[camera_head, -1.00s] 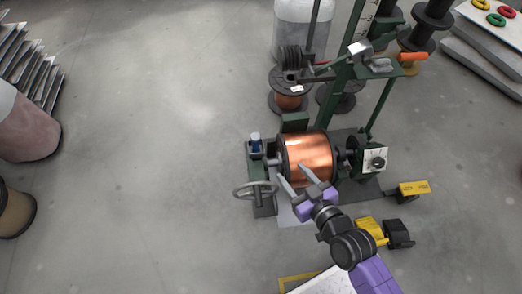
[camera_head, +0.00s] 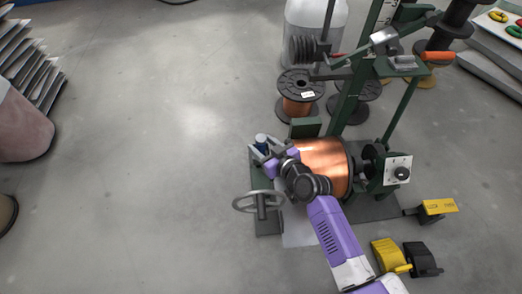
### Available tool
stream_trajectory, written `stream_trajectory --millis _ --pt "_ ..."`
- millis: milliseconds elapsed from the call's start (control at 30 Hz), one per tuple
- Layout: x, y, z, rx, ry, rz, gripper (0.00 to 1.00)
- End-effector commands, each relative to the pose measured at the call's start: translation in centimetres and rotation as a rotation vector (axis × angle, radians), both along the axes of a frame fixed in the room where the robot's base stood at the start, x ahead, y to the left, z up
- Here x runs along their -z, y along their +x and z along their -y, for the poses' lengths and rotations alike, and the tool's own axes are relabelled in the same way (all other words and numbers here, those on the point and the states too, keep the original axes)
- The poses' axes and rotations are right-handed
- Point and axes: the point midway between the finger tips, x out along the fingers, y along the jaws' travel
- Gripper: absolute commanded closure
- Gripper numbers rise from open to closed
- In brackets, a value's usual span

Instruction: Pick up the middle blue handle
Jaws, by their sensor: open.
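A small blue handle (camera_head: 262,147) with a pale top stands on the green winding machine, just left of the large copper spool (camera_head: 325,165). My gripper (camera_head: 262,153) is at the handle, its fingers open and reaching toward it from the lower right. The fingers partly hide the handle. I cannot tell whether they touch it. My purple and black arm comes in from the lower right and covers part of the copper spool.
A grey handwheel (camera_head: 259,202) stands just below the gripper. Yellow and black pedals (camera_head: 388,253) lie at lower right.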

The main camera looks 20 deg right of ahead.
Motion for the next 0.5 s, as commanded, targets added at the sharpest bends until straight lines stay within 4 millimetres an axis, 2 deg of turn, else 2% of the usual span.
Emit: stream_trajectory --millis 233,500 --pt "1.5 3.3 -0.6 0.000 0.000 0.003 0.49" --pt "1.7 4.0 -0.7 0.000 0.000 0.001 0.49"
